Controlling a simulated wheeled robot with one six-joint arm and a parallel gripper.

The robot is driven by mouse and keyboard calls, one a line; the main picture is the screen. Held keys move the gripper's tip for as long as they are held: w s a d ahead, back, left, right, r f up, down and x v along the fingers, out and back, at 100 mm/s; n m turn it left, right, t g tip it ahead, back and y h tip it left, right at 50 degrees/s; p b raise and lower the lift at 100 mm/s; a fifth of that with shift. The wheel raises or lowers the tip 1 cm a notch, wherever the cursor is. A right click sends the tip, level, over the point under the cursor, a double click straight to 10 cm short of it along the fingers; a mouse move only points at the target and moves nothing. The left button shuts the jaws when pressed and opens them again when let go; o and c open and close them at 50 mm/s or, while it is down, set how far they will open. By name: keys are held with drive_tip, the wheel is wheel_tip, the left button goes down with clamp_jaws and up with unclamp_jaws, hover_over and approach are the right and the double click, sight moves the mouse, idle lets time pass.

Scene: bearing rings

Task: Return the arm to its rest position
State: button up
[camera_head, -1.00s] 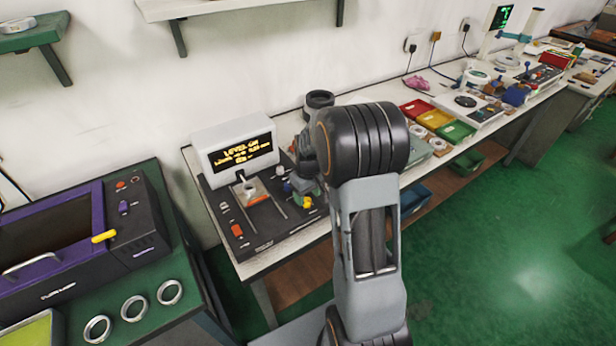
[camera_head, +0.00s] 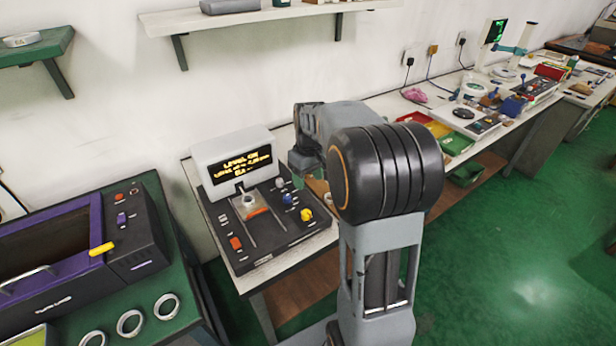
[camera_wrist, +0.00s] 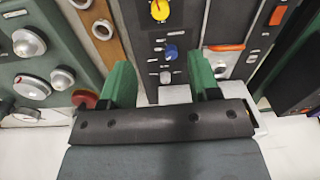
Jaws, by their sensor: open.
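My arm rises at the lower middle of the head view and bends back at a black joint. My gripper (camera_wrist: 160,82) shows two green fingers spread apart in the wrist view, with nothing between them. In the head view its end is above the bench, just right of the tester's display, with its fingers mostly hidden. The black tester panel, with yellow (camera_wrist: 159,10) and blue knobs, lies beyond the fingers in the wrist view. The panel (camera_head: 262,246) also shows in the head view, with a small ring seat (camera_head: 250,203) below its lit display (camera_head: 240,165).
A green-topped table (camera_head: 185,318) with three metal rings and a purple-edged machine (camera_head: 60,250) stand at left. A wall shelf (camera_head: 260,18) is above. Red, yellow and green bins (camera_head: 455,142) lie right of my arm. Green floor is open at right.

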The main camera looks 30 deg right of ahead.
idle(0.4)
drive_tip(key=s+a+r+m+t, duration=0.1)
drive_tip(key=s+a+t, duration=0.1)
drive_tip(key=s+a, duration=0.3)
drive_tip(key=s+a+r+m+t, duration=0.1)
drive_tip(key=s+a, duration=0.4)
drive_tip(key=s, duration=0.6)
drive_tip(key=shift+r+t, duration=0.2)
drive_tip(key=shift+t, duration=0.2)
